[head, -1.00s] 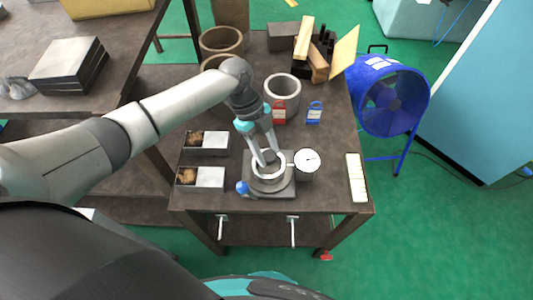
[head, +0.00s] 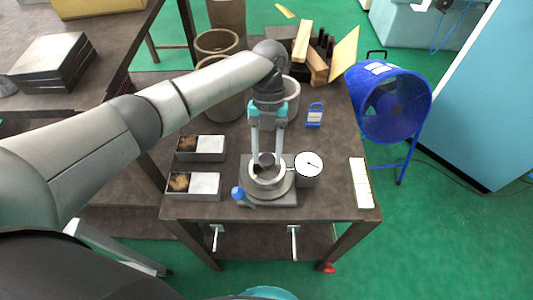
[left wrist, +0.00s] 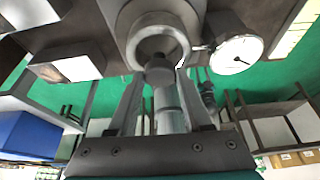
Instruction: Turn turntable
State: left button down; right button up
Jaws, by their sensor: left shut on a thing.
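The turntable (head: 270,187) is a round grey metal chuck with a raised ring, on a square base plate (head: 283,201) near the table's front edge. It also shows at the top of the left wrist view (left wrist: 165,30). My left gripper (head: 267,163) reaches down at the ring from behind, one finger on each side of a dark round knob. The gripper is shut on the turntable; the exact contact is hard to see. In the left wrist view the fingers (left wrist: 157,95) flank the dark knob. My right gripper is not in view.
A white dial gauge (head: 309,165) stands close right of the turntable. A blue-ended handle (head: 238,193) sits at its front left. Two open boxes (head: 201,149) (head: 193,186) are on the left, a pale block (head: 360,183) on the right.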

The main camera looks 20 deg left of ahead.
pick_arm(q)
jog(key=shift+m+y, duration=0.5)
jog(key=shift+m, duration=0.7)
jog(key=shift+b, duration=0.3)
jog(key=shift+c, duration=1.7)
grip_release()
jog(key=p+v, duration=0.2)
jog(key=v, duration=1.3)
jog(key=shift+d, duration=0.2)
jog(key=shift+w+r, duration=0.1)
